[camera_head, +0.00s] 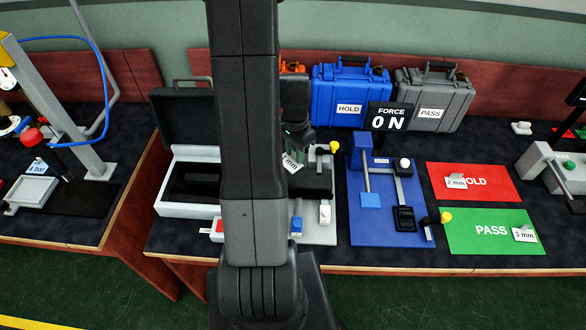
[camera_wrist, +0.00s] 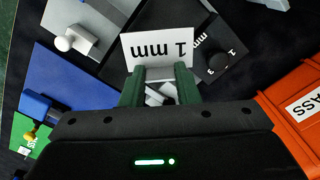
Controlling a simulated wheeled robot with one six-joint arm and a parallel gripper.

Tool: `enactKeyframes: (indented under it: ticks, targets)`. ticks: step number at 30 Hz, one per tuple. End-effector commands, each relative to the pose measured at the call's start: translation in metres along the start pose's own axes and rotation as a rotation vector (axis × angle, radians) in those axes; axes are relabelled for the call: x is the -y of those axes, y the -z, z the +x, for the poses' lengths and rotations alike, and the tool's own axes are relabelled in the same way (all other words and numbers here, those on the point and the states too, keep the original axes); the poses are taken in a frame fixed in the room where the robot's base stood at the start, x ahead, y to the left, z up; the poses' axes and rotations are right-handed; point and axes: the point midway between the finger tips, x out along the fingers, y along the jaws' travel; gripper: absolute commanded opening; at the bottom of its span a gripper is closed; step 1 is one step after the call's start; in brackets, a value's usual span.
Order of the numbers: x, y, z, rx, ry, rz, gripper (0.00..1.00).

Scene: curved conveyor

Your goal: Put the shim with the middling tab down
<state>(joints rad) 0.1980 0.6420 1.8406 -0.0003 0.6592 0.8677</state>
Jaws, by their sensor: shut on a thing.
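My gripper (camera_wrist: 160,74) has its green fingers shut on a shim with a white tab marked 1 mm (camera_wrist: 158,48). In the head view the 1 mm tab (camera_head: 292,162) shows beside my arm, above a dark fixture. Most of this shim's body is hidden. A shim with a tab marked 2 mm (camera_head: 456,182) lies on the red HOLD mat (camera_head: 490,190). A shim with a tab marked 3 mm (camera_head: 524,235) lies on the green PASS mat (camera_head: 470,244).
A blue press fixture (camera_head: 375,232) stands left of the mats, with a display (camera_head: 389,117) reading 0 N. Behind are a blue HOLD case (camera_head: 350,88) and a grey PASS case (camera_head: 433,98). An open case (camera_head: 187,208) stands left. My arm hides part of the table.

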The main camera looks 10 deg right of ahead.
Motion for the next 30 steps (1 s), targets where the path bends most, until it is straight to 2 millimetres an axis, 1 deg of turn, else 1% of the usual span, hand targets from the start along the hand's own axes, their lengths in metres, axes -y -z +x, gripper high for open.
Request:
enactKeyframes:
  ticks: [1, 3, 8, 15, 17, 23, 28, 29, 30]
  targets:
    - [0.000, 0.000, 0.016, 0.001, -0.001, 0.000, 0.06]
    - [0.000, 0.000, 0.025, 0.001, -0.001, 0.000, 0.06]
    - [0.000, 0.000, 0.034, 0.000, 0.000, 0.000, 0.06]
    - [0.000, 0.000, 0.064, 0.001, -0.001, 0.000, 0.06]
    - [0.000, 0.000, 0.066, 0.000, 0.000, 0.000, 0.06]
    - [0.000, 0.000, 0.064, 0.000, 0.000, 0.000, 0.06]
    - [0.000, 0.000, 0.069, 0.000, 0.000, 0.000, 0.06]
    - [0.000, 0.000, 0.067, 0.000, 0.000, 0.000, 0.34]
    - [0.000, 0.000, 0.067, 0.000, 0.000, 0.000, 0.42]
